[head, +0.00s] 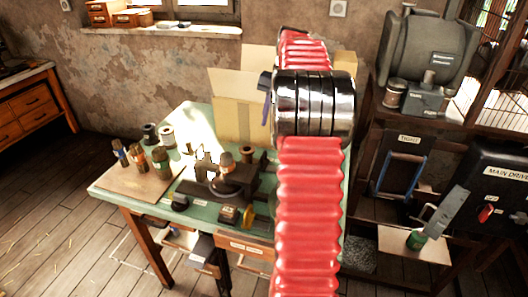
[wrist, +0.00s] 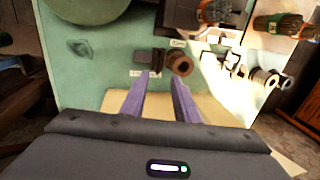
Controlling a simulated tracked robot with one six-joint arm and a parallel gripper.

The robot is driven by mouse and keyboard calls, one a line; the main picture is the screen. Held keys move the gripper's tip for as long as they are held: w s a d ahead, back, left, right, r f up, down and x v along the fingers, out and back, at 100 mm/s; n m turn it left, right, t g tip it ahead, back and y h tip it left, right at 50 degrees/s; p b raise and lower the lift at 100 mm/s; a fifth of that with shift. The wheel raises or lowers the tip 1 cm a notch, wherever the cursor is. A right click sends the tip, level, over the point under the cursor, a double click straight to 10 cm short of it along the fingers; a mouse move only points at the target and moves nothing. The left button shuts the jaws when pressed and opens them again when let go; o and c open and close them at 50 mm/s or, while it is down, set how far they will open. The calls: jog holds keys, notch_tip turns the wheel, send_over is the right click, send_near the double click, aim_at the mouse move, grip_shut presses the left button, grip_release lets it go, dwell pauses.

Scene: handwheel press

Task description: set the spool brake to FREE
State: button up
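In the wrist view a brown spool (wrist: 180,63) sits on the green bench top (wrist: 100,90), with a small black bracket or lever (wrist: 157,60) beside it. Small white labels (wrist: 147,73) lie near its foot; I cannot read them. This looks like the spool brake, but its setting cannot be told. My gripper (wrist: 160,80) is open and empty, its two purple fingers apart and pointing toward the spool; I cannot judge the height gap. In the head view my gripper (head: 266,108) is mostly hidden behind my red arm, which also covers the bench's right part.
A black press (head: 225,180) stands mid-bench. Several bottles (head: 140,160) stand on a board at the left, with spools (head: 167,135) behind. An open cardboard box (head: 235,110) is at the back. A shelf with the main drive box (head: 495,180) is at the right.

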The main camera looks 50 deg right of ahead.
aim_at(263, 156)
jog(key=shift+f, duration=0.1)
jog(key=f, duration=0.4)
jog(key=w+f, duration=0.1)
jog(key=f, duration=0.4)
jog(key=w+a+f, duration=0.1)
jog(key=f, duration=0.3)
jog(key=shift+w+a+f, duration=0.1)
jog(key=shift+w+f, duration=0.1)
jog(key=shift+c, duration=0.7)
grip_shut()
